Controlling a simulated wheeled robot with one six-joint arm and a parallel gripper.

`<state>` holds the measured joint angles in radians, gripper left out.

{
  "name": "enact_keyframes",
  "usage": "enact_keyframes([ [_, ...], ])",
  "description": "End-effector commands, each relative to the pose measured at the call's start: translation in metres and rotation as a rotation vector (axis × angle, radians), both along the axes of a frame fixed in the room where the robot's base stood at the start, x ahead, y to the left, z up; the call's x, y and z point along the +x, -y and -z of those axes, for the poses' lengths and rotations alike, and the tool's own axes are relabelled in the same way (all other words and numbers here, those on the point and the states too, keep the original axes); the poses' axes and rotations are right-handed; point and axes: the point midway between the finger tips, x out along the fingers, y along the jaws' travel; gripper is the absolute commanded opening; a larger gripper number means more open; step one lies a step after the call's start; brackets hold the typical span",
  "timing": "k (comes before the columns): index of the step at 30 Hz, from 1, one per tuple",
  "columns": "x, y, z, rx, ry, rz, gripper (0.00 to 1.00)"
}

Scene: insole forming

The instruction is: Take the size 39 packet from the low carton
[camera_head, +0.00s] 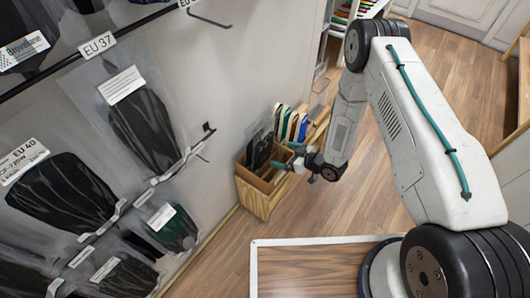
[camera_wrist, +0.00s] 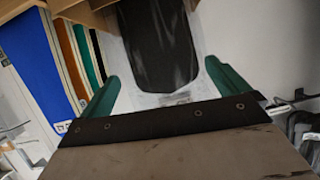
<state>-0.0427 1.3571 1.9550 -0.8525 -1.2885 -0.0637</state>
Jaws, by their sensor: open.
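The low carton (camera_head: 245,178) is an open brown box on a wooden stand by the wall in the head view, and its edge (camera_wrist: 85,14) shows at the top of the wrist view. A clear packet with a black insole (camera_head: 260,148) stands in it. A packet with a black insole (camera_wrist: 158,45) also fills the middle of the wrist view. No size is readable on it. My gripper (camera_head: 290,158) is at the carton's right side. In the wrist view, its teal fingers (camera_wrist: 165,75) are open, one on each side of the packet. I cannot tell whether they touch it.
Coloured upright sheets, including a blue one (camera_wrist: 40,55), stand beside the carton. Wall hooks at left hold bagged black insoles (camera_head: 145,125), with EU 37 and EU 40 labels. A wood-topped table (camera_head: 320,270) is in front. The floor (camera_head: 370,185) right of the carton is clear.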

Motion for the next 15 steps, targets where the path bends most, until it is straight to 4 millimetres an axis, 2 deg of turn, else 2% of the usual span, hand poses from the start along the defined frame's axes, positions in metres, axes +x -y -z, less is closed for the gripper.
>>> enact_keyframes([
  [15,0.035,-0.049,0.029,0.0,0.0,-0.001,1.0],
])
